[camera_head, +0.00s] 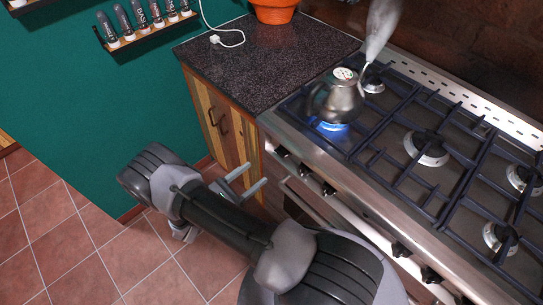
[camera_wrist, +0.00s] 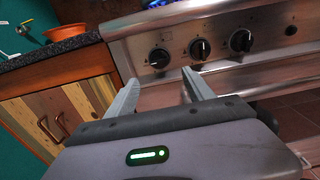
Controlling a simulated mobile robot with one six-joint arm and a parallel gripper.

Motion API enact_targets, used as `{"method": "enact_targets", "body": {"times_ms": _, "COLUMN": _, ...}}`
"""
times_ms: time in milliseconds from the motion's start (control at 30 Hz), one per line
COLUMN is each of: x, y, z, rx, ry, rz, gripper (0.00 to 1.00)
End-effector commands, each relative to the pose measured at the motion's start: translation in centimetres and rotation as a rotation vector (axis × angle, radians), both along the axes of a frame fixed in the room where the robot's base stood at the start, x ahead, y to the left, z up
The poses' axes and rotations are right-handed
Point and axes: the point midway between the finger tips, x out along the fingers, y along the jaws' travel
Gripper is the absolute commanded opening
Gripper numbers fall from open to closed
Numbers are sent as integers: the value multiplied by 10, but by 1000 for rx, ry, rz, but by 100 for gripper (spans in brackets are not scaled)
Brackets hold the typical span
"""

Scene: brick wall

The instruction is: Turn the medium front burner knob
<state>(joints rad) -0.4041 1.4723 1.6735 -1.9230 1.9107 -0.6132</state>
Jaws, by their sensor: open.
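The stove front (camera_head: 345,205) carries a row of black knobs. In the wrist view, three stand close together: a left knob (camera_wrist: 159,57), a middle knob (camera_wrist: 200,49) and a right knob (camera_wrist: 241,40). The head view shows the same group, with the left knob (camera_head: 282,151) nearest my fingers. My gripper (camera_head: 256,175) is open and empty in front of the stove's left end. In the wrist view, my gripper (camera_wrist: 160,78) points at the left knob, apart from it. No label shows which knob is the medium front burner's.
A steaming kettle (camera_head: 336,97) sits over a lit blue flame (camera_head: 333,126) at the stove's left front. The oven handle (camera_head: 305,205) juts out below the knobs. A wooden cabinet (camera_head: 215,118) with a dark countertop (camera_head: 265,60) adjoins on the left. Tiled floor (camera_head: 60,235) is clear.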

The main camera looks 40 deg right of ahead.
Motion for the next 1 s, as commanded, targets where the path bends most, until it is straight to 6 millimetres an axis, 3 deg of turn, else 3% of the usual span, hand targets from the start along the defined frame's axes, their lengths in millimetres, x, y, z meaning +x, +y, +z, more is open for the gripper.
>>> {"method": "enact_targets", "body": {"times_ms": 200, "x": 7, "y": -58, "z": -2, "rx": 1, "ry": 0, "rz": -6, "gripper": 61}}
{"method": "enact_targets", "body": {"times_ms": 400, "x": 13, "y": -97, "z": -1, "rx": 1, "ry": -2, "rz": -4, "gripper": 61}}
{"method": "enact_targets", "body": {"times_ms": 567, "x": 15, "y": -109, "z": 0, "rx": 1, "ry": -1, "rz": -2, "gripper": 61}}
{"method": "enact_targets", "body": {"times_ms": 800, "x": 15, "y": -111, "z": 0, "rx": 1, "ry": -1, "rz": -1, "gripper": 61}}
{"method": "enact_targets", "body": {"times_ms": 833, "x": 15, "y": -111, "z": 0, "rx": 1, "ry": -1, "rz": -1, "gripper": 60}}
{"method": "enact_targets", "body": {"times_ms": 1000, "x": 15, "y": -110, "z": 0, "rx": 1, "ry": -1, "rz": -1, "gripper": 26}}
